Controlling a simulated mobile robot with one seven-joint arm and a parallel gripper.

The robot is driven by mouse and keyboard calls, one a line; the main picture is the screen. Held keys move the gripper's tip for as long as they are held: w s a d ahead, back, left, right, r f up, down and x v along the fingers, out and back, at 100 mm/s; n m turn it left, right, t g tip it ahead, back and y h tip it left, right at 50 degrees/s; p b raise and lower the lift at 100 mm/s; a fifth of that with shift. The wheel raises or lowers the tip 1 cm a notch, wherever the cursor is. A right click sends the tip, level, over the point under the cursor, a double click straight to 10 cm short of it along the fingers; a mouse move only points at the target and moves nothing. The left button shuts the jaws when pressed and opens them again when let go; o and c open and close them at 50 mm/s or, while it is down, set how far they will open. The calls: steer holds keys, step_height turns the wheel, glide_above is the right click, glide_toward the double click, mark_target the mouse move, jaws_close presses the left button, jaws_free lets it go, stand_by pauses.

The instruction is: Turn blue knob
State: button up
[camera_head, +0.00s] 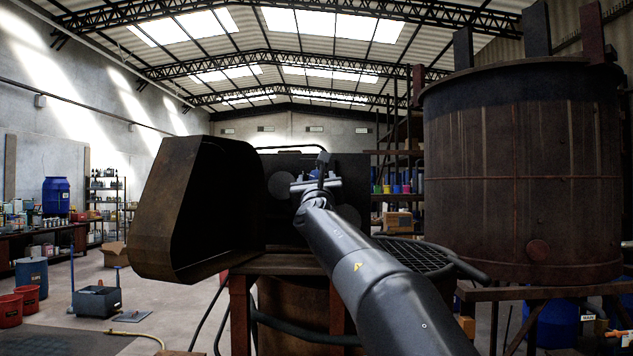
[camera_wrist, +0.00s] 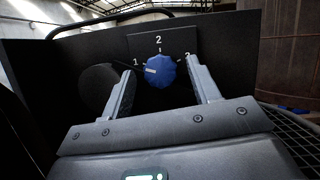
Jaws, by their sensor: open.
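The blue knob (camera_wrist: 159,71) sits on a dark panel (camera_wrist: 215,45) in the wrist view. White marks 1, 2 and 3 stand around it, and its white pointer line lies to the left, near the 1. My gripper (camera_wrist: 163,78) is open, with one finger on each side of the knob in the picture. I cannot tell how far the fingertips are from the panel, and nothing is held. In the head view, my gripper (camera_head: 316,183) is in front of the panel and hides most of the knob; a bit of blue (camera_head: 314,173) shows behind it.
A large rusty vat (camera_head: 525,185) stands close on the right. A brown metal hood (camera_head: 185,210) juts out left of the panel. A round dark disc (camera_wrist: 98,90) is on the panel left of the knob.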

steer(key=c, duration=1)
steer(key=shift+m+h, duration=0.4)
steer(key=shift+m, duration=0.1)
steer(key=m+h, duration=0.2)
steer(key=m, duration=0.2)
steer(key=shift+a, duration=0.2)
steer(key=m+h, duration=0.1)
steer(key=m, duration=0.1)
steer(key=m+h, duration=0.1)
steer(key=m, duration=0.2)
steer(key=shift+a+g+h, duration=0.1)
steer(key=shift+g+h, duration=0.2)
steer(key=shift+g, duration=0.1)
steer(key=m+g+h, duration=0.1)
steer(key=m, duration=0.2)
steer(key=m+g, duration=0.1)
steer(key=m, duration=0.1)
steer(key=m+h, duration=0.1)
steer(key=m, duration=0.2)
steer(key=shift+a+r+m+g+h, duration=0.1)
steer(key=shift+r+m+g+h, duration=0.05)
steer(key=shift+m+g+h, duration=0.2)
